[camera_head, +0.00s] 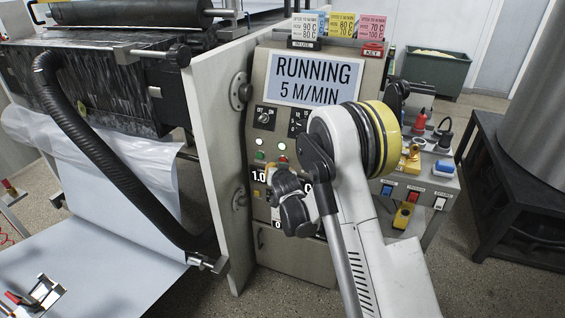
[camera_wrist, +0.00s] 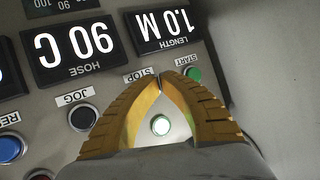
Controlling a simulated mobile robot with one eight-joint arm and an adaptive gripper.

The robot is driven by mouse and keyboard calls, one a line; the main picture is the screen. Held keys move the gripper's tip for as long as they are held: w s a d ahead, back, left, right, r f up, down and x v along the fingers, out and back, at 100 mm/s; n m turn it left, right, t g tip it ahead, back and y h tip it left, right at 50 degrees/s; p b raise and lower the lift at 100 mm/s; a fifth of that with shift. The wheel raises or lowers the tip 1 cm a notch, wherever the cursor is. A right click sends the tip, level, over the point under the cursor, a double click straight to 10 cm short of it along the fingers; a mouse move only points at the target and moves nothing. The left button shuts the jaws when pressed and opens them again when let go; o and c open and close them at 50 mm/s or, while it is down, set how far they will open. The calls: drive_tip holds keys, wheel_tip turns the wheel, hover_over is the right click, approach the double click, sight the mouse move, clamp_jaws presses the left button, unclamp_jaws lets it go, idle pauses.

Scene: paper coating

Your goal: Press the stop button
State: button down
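The control panel (camera_head: 262,205) carries a row of buttons. In the wrist view, upside down, the STOP label (camera_wrist: 139,75) shows just left of my gripper (camera_wrist: 159,77). My two yellow fingers meet at their tips, with nothing visible between the tips. The button at the STOP label is hidden behind the fingers; I cannot tell whether they touch it. The green START button (camera_wrist: 194,74) is right of the tips. In the head view my gripper (camera_head: 275,172) is close to the panel, just below a small red button (camera_head: 282,158).
A lit whitish button or lamp (camera_wrist: 160,125) shows between the fingers. A black JOG button (camera_wrist: 83,117) and a blue button (camera_wrist: 9,149) lie to the left. The display (camera_head: 314,80) reads RUNNING 5 M/MIN. A black hose (camera_head: 110,160) hangs at left.

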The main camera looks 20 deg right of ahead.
drive_tip(key=shift+w, duration=0.1)
drive_tip(key=shift+w+d, duration=0.45)
drive_tip(key=shift+w, duration=0.1)
idle(0.8)
drive_tip(key=shift+s, duration=0.1)
drive_tip(key=shift+s+a, duration=0.45)
drive_tip(key=shift+s, duration=0.1)
drive_tip(key=shift+s+a, duration=0.1)
drive_tip(key=s+a, duration=0.1)
drive_tip(key=s, duration=0.1)
drive_tip(key=s+a, duration=0.1)
drive_tip(key=s, duration=0.1)
drive_tip(key=shift+a, duration=0.4)
idle(0.6)
